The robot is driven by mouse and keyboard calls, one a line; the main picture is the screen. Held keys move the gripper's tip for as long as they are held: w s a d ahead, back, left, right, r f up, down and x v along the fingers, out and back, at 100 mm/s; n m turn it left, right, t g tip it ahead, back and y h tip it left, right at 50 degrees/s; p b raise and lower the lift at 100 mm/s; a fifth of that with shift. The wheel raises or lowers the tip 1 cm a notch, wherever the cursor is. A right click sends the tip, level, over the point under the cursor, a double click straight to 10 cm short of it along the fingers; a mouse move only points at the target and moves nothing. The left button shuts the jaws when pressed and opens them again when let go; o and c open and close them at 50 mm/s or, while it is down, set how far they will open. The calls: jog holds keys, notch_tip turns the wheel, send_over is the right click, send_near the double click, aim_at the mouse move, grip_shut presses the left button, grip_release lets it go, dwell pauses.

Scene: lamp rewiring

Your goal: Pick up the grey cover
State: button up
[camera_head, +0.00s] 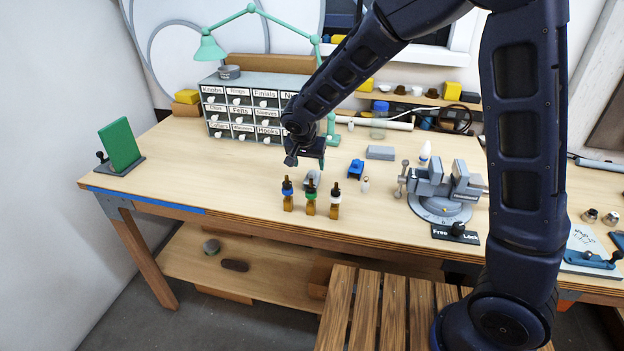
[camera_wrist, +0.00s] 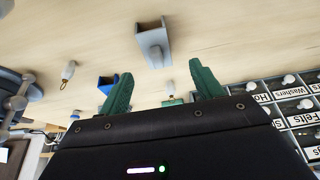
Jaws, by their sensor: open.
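The grey cover (camera_head: 312,179) is a small channel-shaped piece on the bench top, just behind the row of dropper bottles. In the wrist view the grey cover (camera_wrist: 152,45) lies ahead of the fingertips, roughly in line with the gap between them, with its open channel showing. My gripper (camera_head: 306,163) is above the bench, close to the cover and slightly behind it. In the wrist view my gripper (camera_wrist: 163,76) has its two green fingers spread apart with nothing held between them. The fingers do not appear to touch the cover.
Several dropper bottles (camera_head: 310,198) stand just in front of the cover. A blue bracket (camera_head: 356,168) and a small bulb (camera_head: 365,185) are to its right. A grey block (camera_head: 380,152), a vise (camera_head: 440,190) and a labelled drawer cabinet (camera_head: 245,110) are nearby.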

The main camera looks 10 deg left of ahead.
aim_at(312, 172)
jog(key=shift+w+d+x, duration=0.15)
jog(key=shift+x, duration=1.95)
jog(key=shift+w+d+x, duration=0.1)
jog(key=shift+w+x, duration=0.05)
jog(key=shift+x, duration=1.9)
jog(key=shift+r, duration=0.15)
jog(key=shift+c, duration=0.4)
jog(key=c, duration=1)
